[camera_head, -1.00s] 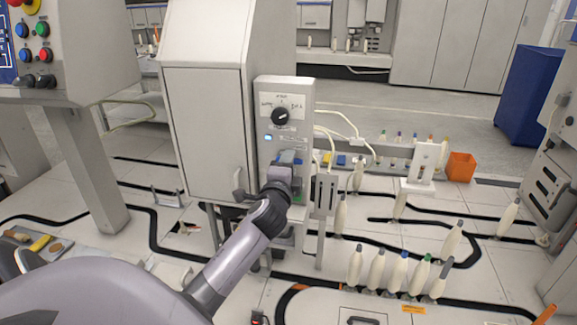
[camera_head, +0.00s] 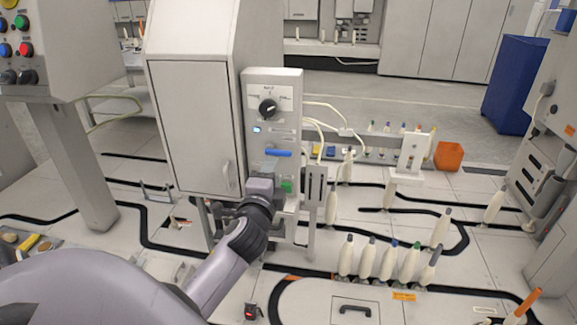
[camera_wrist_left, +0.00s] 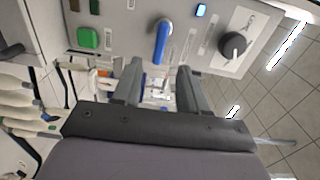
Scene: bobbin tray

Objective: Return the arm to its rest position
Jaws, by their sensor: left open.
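My left arm comes in from the lower left in the head view. Its gripper (camera_head: 262,186) is in front of the lower part of the grey control panel (camera_head: 286,88), below the blue lever (camera_head: 278,152) and beside the green button (camera_head: 287,187). In the left wrist view the two fingers of the left gripper (camera_wrist_left: 159,80) are apart, with nothing held between them. The blue lever (camera_wrist_left: 162,42) shows beyond the fingertips, apart from them, with the green button (camera_wrist_left: 88,38) to the left and the black knob (camera_wrist_left: 232,44) to the right. My right gripper is not in view.
A grey cabinet (camera_head: 190,120) stands left of the panel. Several cream bobbins (camera_head: 388,262) stand upright at the lower right. An orange box (camera_head: 449,155) and a blue bin (camera_head: 515,85) are farther back. A button console (camera_head: 45,50) is at the upper left.

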